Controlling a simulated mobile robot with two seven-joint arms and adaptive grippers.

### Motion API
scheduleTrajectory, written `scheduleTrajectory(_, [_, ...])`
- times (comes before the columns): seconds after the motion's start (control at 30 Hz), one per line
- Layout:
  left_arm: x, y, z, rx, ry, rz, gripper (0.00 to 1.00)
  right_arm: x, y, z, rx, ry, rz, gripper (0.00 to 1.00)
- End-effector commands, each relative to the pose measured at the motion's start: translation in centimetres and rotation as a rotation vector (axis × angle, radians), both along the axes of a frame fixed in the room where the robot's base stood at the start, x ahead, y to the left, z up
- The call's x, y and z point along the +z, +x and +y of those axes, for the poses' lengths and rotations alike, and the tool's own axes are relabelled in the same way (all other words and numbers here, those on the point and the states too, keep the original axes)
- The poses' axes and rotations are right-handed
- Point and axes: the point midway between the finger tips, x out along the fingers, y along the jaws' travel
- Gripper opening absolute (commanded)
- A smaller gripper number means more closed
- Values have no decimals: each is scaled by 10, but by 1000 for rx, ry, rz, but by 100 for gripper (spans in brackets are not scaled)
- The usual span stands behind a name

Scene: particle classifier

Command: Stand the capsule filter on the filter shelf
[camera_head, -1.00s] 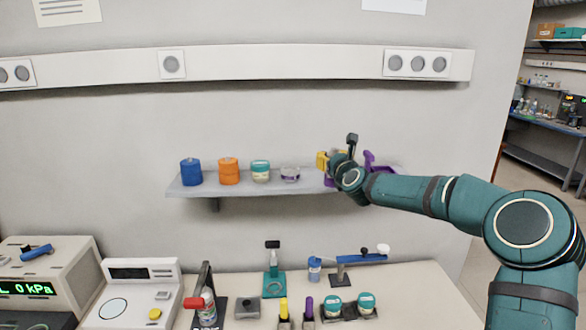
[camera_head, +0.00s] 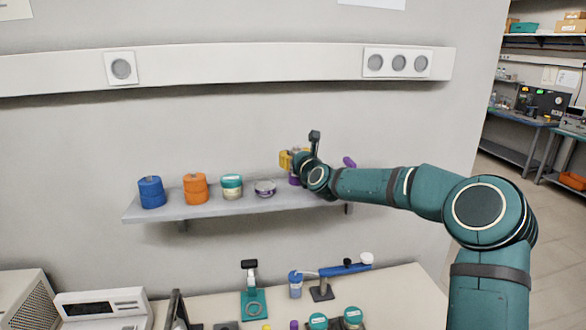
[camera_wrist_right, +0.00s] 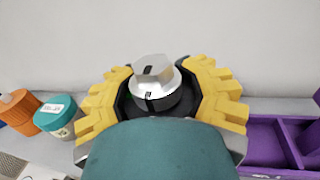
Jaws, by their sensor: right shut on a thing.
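The filter shelf (camera_head: 225,207) is a grey wall shelf in the head view. My right gripper (camera_head: 296,162) is over its right part, with yellow fingers. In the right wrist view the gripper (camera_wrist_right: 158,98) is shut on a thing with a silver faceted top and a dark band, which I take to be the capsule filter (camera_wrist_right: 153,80). Its lower part is hidden by the gripper, so I cannot tell whether it touches the shelf. My left gripper is not in view.
Left of the gripper on the shelf stand a blue container (camera_head: 151,192), an orange one (camera_head: 195,189), a teal-lidded jar (camera_head: 231,187) and a small clear dish (camera_head: 265,189). A purple tray (camera_wrist_right: 262,150) is to the right. The bench below holds several tools.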

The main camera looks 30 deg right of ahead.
Motion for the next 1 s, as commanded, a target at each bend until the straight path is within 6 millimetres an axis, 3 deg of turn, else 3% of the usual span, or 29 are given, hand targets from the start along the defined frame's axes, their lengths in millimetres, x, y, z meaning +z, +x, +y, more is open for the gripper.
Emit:
scheduleTrajectory(0.27, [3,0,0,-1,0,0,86,-33,0,1,1,2,1,0])
scheduleTrajectory(0.67, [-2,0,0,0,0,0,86,-37,0,0,1,1,-1,0])
scheduleTrajectory(0.7, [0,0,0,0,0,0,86,-37,0,0,1,2,2,55])
scheduleTrajectory(0.77, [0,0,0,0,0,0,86,-37,0,0,1,2,2,76])
scheduleTrajectory(0.8, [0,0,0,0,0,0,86,-37,0,0,1,2,2,82])
scheduleTrajectory(1.0, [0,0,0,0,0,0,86,-37,0,0,1,1,2,82])
